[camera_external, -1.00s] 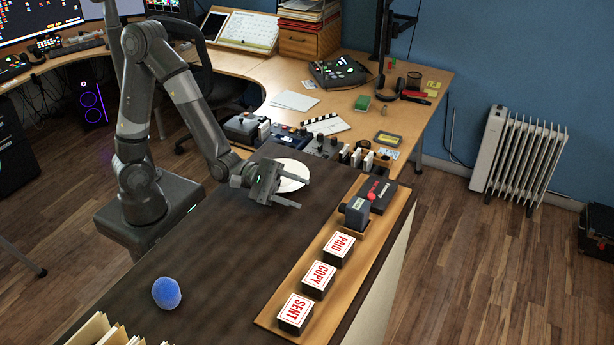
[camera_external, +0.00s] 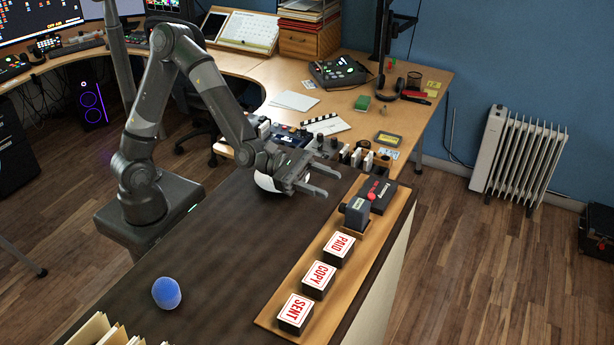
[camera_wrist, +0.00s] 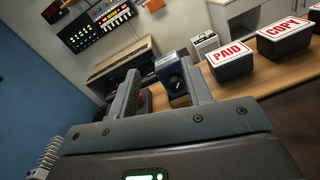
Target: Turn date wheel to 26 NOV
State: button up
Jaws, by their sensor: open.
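The date stamp (camera_external: 356,212), a small grey-blue block, stands on the wooden board between the PAID stamp and a dark tray. In the wrist view the stamp (camera_wrist: 177,90) shows a round dark knob with a pale mark on its face; the date on it is too small to read. My gripper (camera_external: 328,182) is open and empty, above the dark counter, to the upper left of the stamp and apart from it. In the wrist view the stamp appears beyond and between the spread fingers of my gripper (camera_wrist: 162,78), partly hidden by the right one.
A dark tray with red items (camera_external: 381,194) sits behind the date stamp. A blue ball (camera_external: 166,293) lies at left. The counter's middle is clear.

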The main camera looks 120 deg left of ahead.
aim_at(340, 208)
notch_tip(340, 208, down, 5)
jog(key=shift+d+f, duration=0.1)
jog(key=shift+f, duration=0.1)
jog(key=shift+w, duration=1.5)
grip_shut()
